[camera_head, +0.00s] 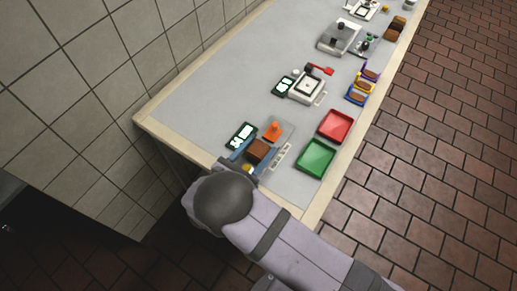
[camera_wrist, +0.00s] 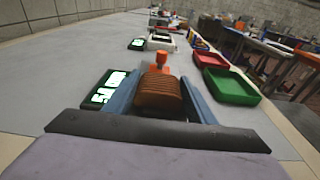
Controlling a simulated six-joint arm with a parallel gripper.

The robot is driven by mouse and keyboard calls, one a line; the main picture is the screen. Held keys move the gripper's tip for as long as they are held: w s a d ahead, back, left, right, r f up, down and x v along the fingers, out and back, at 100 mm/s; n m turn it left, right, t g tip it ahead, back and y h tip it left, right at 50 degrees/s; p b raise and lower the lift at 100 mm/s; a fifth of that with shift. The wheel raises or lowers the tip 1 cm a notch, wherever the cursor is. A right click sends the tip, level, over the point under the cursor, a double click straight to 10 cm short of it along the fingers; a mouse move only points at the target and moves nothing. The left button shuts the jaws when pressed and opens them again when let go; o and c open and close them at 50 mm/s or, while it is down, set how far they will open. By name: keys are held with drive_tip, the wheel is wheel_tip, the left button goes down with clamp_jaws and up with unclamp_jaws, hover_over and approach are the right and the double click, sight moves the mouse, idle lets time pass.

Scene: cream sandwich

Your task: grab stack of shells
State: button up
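The stack of shells (camera_wrist: 158,94) is a brown, ridged block in the wrist view. It also shows in the camera_head view (camera_head: 257,150), near the close end of the counter. My gripper (camera_wrist: 160,85) has its two blue-grey fingers on either side of the stack, left and right. The fingers are spread to about the stack's width. I cannot tell whether they touch it. The stack's underside is hidden. In the camera_head view the dark wrist covers part of my gripper at the counter's near edge.
A black display with green digits (camera_head: 241,136) stands left of the stack. An orange-knobbed device (camera_head: 275,128) is just behind it. A green tray (camera_head: 316,158) and a red tray (camera_head: 336,125) lie to the right. The grey counter (camera_head: 190,105) is clear at the left.

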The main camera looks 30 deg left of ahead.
sight(259, 148)
drive_tip(key=shift+c, duration=1.1)
drive_tip(key=shift+r, duration=0.2)
drive_tip(key=shift+r+b, duration=1.15)
drive_tip(key=shift+r, duration=3.7)
